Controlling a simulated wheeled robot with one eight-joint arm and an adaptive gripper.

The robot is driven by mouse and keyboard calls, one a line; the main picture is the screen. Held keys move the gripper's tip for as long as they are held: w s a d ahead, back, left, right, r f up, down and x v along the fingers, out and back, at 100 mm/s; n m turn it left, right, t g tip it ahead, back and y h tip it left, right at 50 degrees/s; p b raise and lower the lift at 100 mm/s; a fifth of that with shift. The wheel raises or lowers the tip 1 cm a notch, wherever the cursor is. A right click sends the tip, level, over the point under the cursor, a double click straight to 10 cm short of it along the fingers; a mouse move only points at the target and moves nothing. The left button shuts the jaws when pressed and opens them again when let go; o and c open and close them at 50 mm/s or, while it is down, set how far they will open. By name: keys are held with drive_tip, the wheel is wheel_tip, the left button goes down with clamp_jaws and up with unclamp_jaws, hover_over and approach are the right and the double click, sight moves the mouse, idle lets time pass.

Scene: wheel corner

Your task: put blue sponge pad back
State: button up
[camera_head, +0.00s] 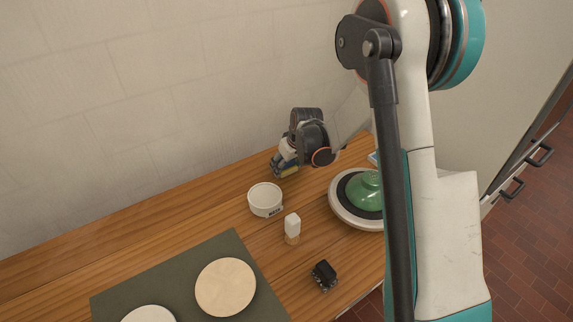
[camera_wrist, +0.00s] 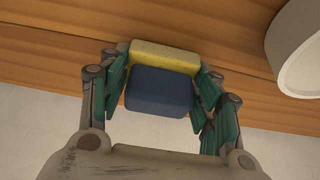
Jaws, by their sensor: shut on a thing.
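The blue sponge pad (camera_wrist: 160,90) sits between the fingers of my gripper (camera_wrist: 162,76) in the wrist view. A yellow layer (camera_wrist: 165,57) lies along its far side; I cannot tell whether the two are one piece. The fingers press on both sides and are shut on it. In the head view my gripper (camera_head: 286,160) is near the wall at the back of the wooden table, behind the white bowl. A bit of yellow and blue (camera_head: 285,171) shows under it, just above or on the wood; contact is unclear.
A white labelled bowl (camera_head: 265,199) stands close in front of my gripper. A white block-like item (camera_head: 292,226), a small black object (camera_head: 323,274) and a round wheel with a green piece (camera_head: 360,190) are nearby. A dark mat (camera_head: 125,291) holds round discs. Wood at back left is clear.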

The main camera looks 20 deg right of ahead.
drive_tip(key=shift+f, duration=0.3)
drive_tip(key=o, duration=1)
drive_tip(key=shift+o, duration=0.2)
drive_tip(key=shift+r+p, duration=0.35)
drive_tip(key=shift+r, duration=0.1)
drive_tip(key=s+r+m+t+p, duration=0.1)
drive_tip(key=s+r+p, duration=0.2)
drive_tip(key=s+r, duration=0.8)
drive_tip(key=s+r+m+p, duration=0.1)
drive_tip(key=s+r+p, duration=0.2)
drive_tip(key=s+r, duration=0.8)
drive_tip(key=s+r+m+t+h, duration=0.1)
drive_tip(key=s+r+t, duration=0.1)
drive_tip(key=s+r, duration=0.4)
drive_tip(key=s, duration=0.5)
drive_tip(key=shift+s+m, duration=0.3)
drive_tip(key=shift+s, duration=0.1)
